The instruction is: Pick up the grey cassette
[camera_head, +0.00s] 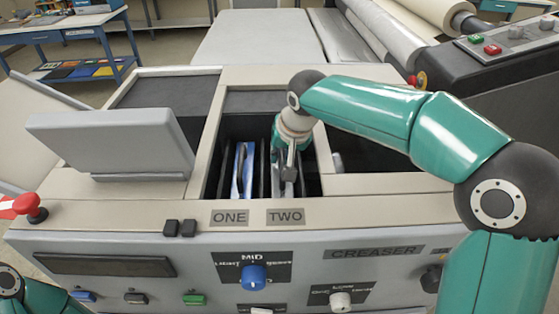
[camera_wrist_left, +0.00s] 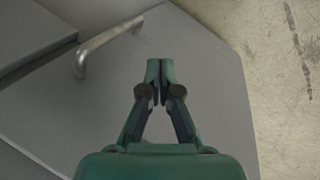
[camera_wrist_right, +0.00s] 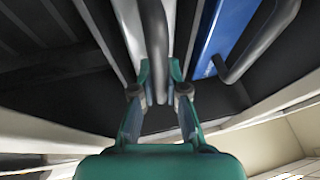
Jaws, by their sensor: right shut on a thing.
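The grey cassette (camera_head: 289,188) stands on edge in the slot behind the label TWO, partly hidden by my right gripper. My right gripper (camera_head: 287,168) reaches down into the open bay from above. In the right wrist view its fingers (camera_wrist_right: 160,72) are shut on the grey cassette's bar handle (camera_wrist_right: 154,35). My left gripper (camera_wrist_left: 160,66) is shut and empty, above a grey panel in the left wrist view; it is not visible in the head view.
A blue cassette (camera_head: 243,172) stands close to the left, behind label ONE; its handle (camera_wrist_right: 255,50) is near my right fingers. Dark dividers and the bay's pale rim (camera_head: 212,145) surround the slots. A raised grey lid (camera_head: 110,145) stands left. A metal handle (camera_wrist_left: 100,45) is near my left gripper.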

